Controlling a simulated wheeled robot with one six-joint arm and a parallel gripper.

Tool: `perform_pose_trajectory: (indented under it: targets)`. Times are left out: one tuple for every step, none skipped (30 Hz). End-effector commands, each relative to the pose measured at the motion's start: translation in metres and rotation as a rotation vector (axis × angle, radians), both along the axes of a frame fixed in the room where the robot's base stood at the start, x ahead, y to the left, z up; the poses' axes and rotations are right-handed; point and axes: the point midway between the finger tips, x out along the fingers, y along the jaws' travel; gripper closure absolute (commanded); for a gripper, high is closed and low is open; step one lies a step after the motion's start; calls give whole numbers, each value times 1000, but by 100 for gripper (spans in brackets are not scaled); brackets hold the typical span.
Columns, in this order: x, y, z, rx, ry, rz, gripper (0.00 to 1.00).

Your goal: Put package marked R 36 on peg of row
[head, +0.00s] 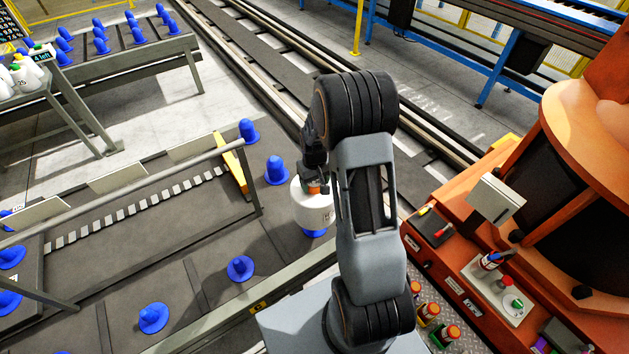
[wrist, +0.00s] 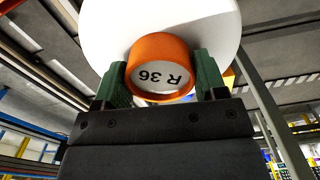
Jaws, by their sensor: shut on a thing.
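The package marked R 36 is a white yarn bobbin (head: 312,210) with an orange core end (wrist: 135,55). In the wrist view its R 36 label (wrist: 163,78) reads upside down inside the orange ring. My gripper (head: 316,183) is shut on this orange core, with a green finger on each side. The bobbin hangs upright below the gripper. A blue peg base (head: 315,234) shows directly under it; whether the bobbin touches or sits on the peg is hidden. Empty blue pegs (head: 276,172) and (head: 240,268) stand nearby on the grey rack.
A metal rail (head: 130,187) crosses the rack at left. More empty pegs (head: 153,318) stand in front. White bobbins (head: 25,75) are at the far left table. An orange machine (head: 440,245) stands close at right. Floor tracks run behind my arm.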

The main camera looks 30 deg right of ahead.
Motion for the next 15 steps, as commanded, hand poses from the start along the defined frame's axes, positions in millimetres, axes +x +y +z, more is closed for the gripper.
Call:
perform_pose_trajectory:
  targets:
    - [1,0,0,-1,-4,0,100]
    - [1,0,0,-1,-5,0,100]
    - [1,0,-2,-1,-5,0,100]
    - [1,0,-3,-1,-5,0,100]
    - [1,0,-4,-1,-5,0,100]
    - [2,0,-5,-1,-6,0,100]
    - [2,0,-6,-1,-6,0,100]
    - [2,0,-7,-1,-6,0,100]
    - [2,0,-7,-1,-6,0,100]
    - [1,0,-7,-1,-6,0,100]
    - [1,0,-7,-1,-5,0,100]
    - [1,0,-6,-1,-5,0,100]
    - [1,0,-6,-1,-5,0,100]
    - [1,0,-5,-1,-5,0,100]
    - [1,0,-4,-1,-4,0,100]
